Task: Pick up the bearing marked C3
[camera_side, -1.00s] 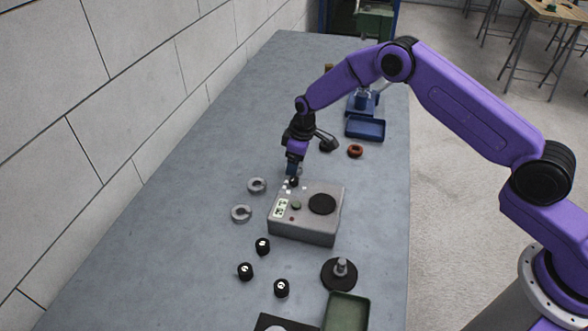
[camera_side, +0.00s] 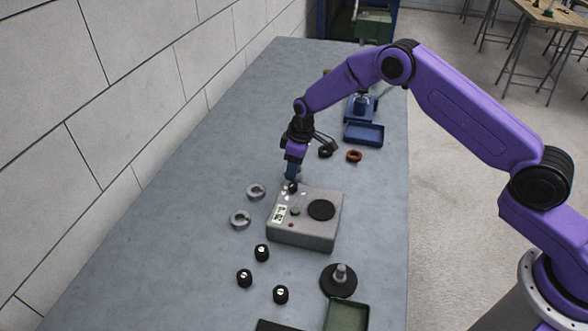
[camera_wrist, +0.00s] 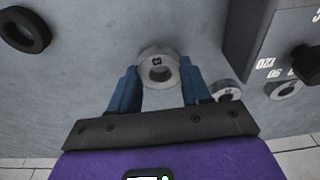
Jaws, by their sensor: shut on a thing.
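A pale grey ring-shaped bearing (camera_wrist: 158,66) with a small dark mark that looks like C3 is between the two blue fingers of my gripper (camera_wrist: 160,88) in the wrist view. The fingers are shut on its sides, and its hole faces the camera. In the side view my gripper (camera_side: 292,174) points down just behind the grey box, and the bearing is mostly hidden there by the fingers and box. I cannot tell whether it touches the table.
A grey box (camera_side: 305,230) with a round black plate and a knob stands close in front of my gripper. Two grey rings (camera_side: 256,191) (camera_side: 240,219) lie left of it. A black ring (camera_wrist: 25,30), a red ring (camera_side: 354,156) and several black knobs (camera_side: 261,253) lie around.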

